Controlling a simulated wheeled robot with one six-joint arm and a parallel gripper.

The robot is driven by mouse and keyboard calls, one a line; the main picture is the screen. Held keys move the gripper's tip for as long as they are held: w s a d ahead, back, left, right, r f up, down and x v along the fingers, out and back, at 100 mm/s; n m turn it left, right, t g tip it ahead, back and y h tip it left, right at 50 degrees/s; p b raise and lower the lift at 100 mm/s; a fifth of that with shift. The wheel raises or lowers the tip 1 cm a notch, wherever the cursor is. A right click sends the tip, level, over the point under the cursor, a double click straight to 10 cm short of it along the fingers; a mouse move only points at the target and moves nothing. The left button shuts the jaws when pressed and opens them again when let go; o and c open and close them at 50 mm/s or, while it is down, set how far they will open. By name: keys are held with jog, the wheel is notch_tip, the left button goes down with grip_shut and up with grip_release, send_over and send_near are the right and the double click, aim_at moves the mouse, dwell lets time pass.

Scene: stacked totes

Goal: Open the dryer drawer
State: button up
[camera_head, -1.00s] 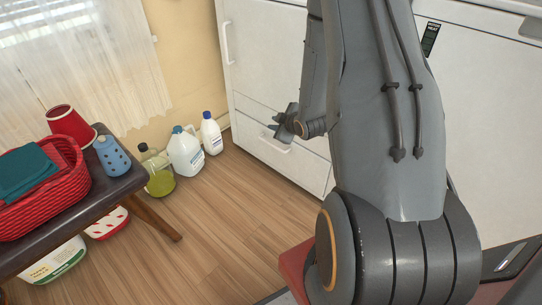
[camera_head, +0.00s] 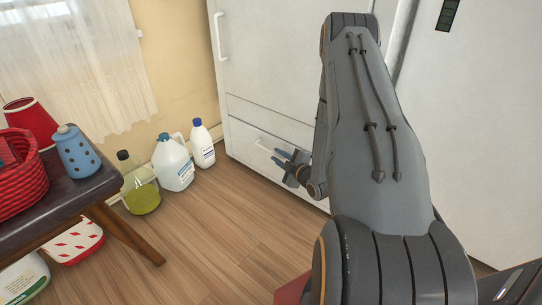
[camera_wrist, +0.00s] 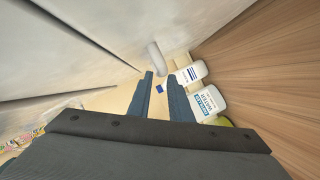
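The dryer drawer is the low white front (camera_head: 242,138) at the bottom of the tall white unit. It looks closed, nearly flush with the panel above. Its pale bar handle (camera_head: 264,148) runs across the front, partly hidden by my gripper. My gripper (camera_head: 276,157) is right by the handle, its fingers pointing left along the front. In the wrist view my gripper (camera_wrist: 160,76) has its two dark fingers apart with nothing between them. The handle's end (camera_wrist: 156,54) shows just beyond the fingertips. I cannot tell whether they touch it.
A white bottle with a blue cap (camera_head: 202,145), a white jug (camera_head: 173,165) and a yellow-green bottle (camera_head: 140,190) stand on the floor left of the drawer. A dark bench (camera_head: 85,192) holds a red basket and a blue container. Bare wood floor (camera_head: 225,220) lies before the drawer.

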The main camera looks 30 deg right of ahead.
aim_at(273, 153)
jog(key=shift+b+x, duration=1.1)
jog(key=shift+x, duration=1.55)
grip_shut()
